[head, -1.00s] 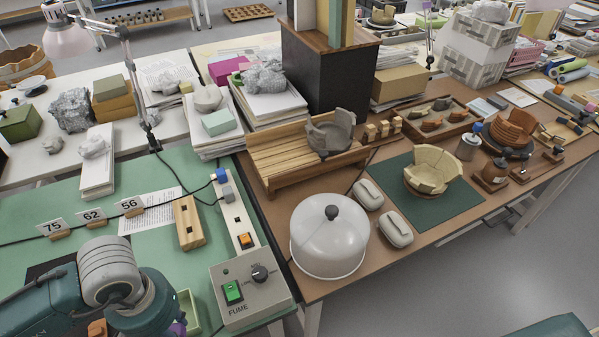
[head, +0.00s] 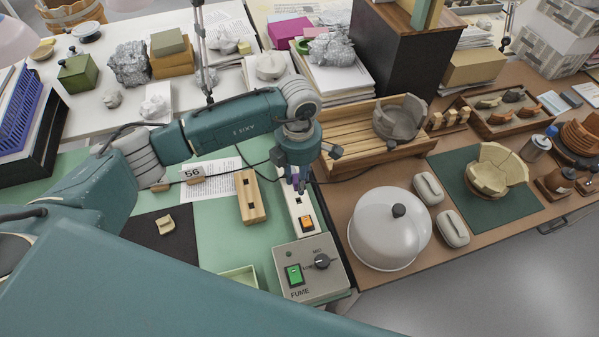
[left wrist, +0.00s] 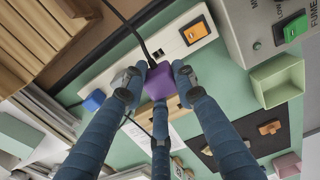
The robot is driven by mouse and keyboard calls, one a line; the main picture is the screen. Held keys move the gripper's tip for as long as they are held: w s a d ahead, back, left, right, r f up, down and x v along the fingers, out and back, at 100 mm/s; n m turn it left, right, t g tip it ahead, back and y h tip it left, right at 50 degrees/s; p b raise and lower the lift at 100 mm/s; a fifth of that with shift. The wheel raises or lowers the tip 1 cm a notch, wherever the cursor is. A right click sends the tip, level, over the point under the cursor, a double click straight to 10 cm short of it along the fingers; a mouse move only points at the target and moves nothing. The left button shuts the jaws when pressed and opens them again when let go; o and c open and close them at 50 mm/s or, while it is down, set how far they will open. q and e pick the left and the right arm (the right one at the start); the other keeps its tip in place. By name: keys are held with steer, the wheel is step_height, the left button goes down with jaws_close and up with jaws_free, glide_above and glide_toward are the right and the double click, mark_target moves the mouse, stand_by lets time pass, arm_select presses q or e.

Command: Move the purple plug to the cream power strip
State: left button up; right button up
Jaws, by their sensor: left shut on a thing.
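The cream power strip (head: 300,211) lies on the green mat, with an orange switch (head: 307,222) at its near end. My left gripper (head: 299,186) is over the strip's far part. It is shut on the purple plug (head: 296,180), mostly hidden by the fingers in the head view. In the left wrist view the purple plug (left wrist: 161,80) sits between the fingertips, in front of the cream strip (left wrist: 168,45). I cannot tell whether it touches the strip. A blue plug (left wrist: 94,100) shows to the left of it. My right gripper is not in view.
A grey FUME switch box (head: 310,268) stands at the strip's near end. A wooden block with dark openings (head: 250,196) lies to its left. A white dome (head: 385,235) and a slatted wooden tray (head: 355,135) are to its right. Black cords run near the strip.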

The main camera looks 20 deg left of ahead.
arm_select(q)
steer(key=shift+w, duration=0.15)
steer(key=shift+f, duration=0.4)
steer(key=shift+f+b, duration=0.55)
step_height(320, 180, down, 4)
steer(key=shift+a+r+b, duration=0.1)
steer(key=shift+r+b, duration=0.1)
steer(key=shift+b, duration=1)
steer(key=shift+f+b, duration=0.45)
steer(key=shift+f, duration=0.05)
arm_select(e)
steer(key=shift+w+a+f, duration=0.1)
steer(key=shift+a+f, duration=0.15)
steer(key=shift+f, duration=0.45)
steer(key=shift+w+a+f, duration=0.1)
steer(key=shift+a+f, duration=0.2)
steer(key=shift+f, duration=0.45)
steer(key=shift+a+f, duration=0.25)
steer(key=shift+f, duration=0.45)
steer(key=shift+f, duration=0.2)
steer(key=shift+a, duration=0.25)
arm_select(q)
steer(key=shift+b, duration=0.6)
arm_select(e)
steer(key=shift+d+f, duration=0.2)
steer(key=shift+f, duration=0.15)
